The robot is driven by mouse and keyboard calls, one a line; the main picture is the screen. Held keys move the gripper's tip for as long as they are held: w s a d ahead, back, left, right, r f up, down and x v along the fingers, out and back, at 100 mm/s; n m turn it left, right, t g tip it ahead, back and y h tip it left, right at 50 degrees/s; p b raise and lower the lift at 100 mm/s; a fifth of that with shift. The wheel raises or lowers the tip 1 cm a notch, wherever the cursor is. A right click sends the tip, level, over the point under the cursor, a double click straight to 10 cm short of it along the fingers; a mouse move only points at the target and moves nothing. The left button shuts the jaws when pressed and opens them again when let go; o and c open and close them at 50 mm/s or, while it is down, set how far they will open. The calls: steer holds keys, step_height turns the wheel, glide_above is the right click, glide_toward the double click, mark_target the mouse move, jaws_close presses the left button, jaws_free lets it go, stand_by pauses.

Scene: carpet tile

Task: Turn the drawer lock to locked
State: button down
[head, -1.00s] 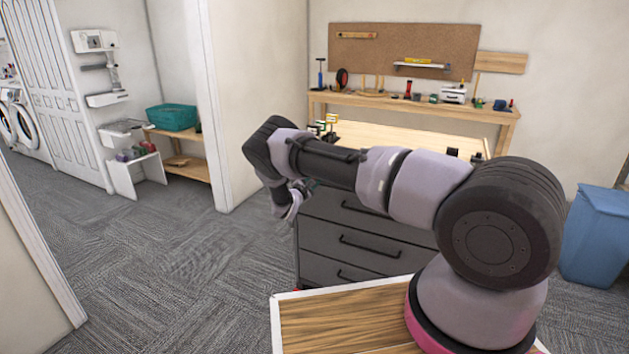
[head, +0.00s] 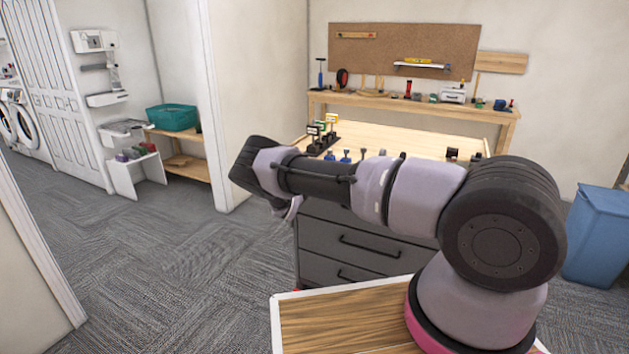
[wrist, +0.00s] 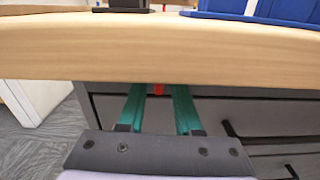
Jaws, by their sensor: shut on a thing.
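The grey drawer cabinet (head: 370,262) with dark bar handles stands under a wooden top, partly hidden by my arm in the head view. In the wrist view its dark front (wrist: 250,112) lies beneath the top's edge. A small red piece, apparently the drawer lock (wrist: 158,89), shows between my teal fingers just under that edge. My gripper (wrist: 157,96) is shut on it, though the fingertips are partly hidden by the top. The lock's angle cannot be made out. In the head view the fingers are hidden.
The wooden top (wrist: 230,45) overhangs close above my fingers. Blue and black items stand on it. A tool bench (head: 400,103) is at the back wall and a blue bin (head: 595,235) at the right. Carpet is free at the left.

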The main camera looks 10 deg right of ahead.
steer(key=shift+n, duration=0.4)
steer(key=c, duration=0.9)
jaws_free()
steer(key=v, duration=1)
steer(key=shift+s+a, duration=0.2)
steer(key=shift+s, duration=0.1)
